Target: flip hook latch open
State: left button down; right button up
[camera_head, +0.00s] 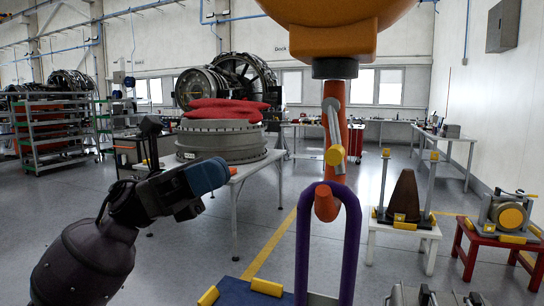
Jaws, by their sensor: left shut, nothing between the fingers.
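The orange crane hook (343,170) hangs from a dark collar below a large orange block (330,25). Its rounded tip (326,205) faces me. The hook latch is a slim grey bar (332,125) with a yellow end (335,155), hanging down along the front of the shank, its end above the hook tip. A purple loop (350,240) arches up around the hook's lower end; whether they touch is hard to tell. My left gripper (216,175), with blue fingertips, is shut and empty, left of the hook and apart from it. My right gripper is not in view.
A large ring-shaped engine part (225,142) with red cloth stands on a table at the left. A white stand (395,232) with a brown wedge and a red stand (500,245) stand at the right. A blue, yellow-edged surface (255,296) lies below. Free air separates gripper and hook.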

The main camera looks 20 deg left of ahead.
pick_arm(q)
notch_tip(320, 180, up, 4)
jog(key=y+p, duration=0.4)
jog(key=p, duration=0.2)
send_near(334, 140)
jog(key=s+d, duration=0.3)
jog(key=d, duration=0.4)
jog(key=shift+w+f+n+t, duration=0.2)
jog(key=shift+f+n+t, duration=0.1)
jog(key=shift+f+n, duration=0.15)
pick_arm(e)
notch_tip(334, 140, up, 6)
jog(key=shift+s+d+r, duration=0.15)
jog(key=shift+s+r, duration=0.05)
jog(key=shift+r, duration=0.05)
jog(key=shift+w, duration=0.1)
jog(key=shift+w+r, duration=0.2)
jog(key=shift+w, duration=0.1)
pick_arm(q)
jog(key=shift+w+f, duration=0.1)
jog(key=shift+w, duration=0.05)
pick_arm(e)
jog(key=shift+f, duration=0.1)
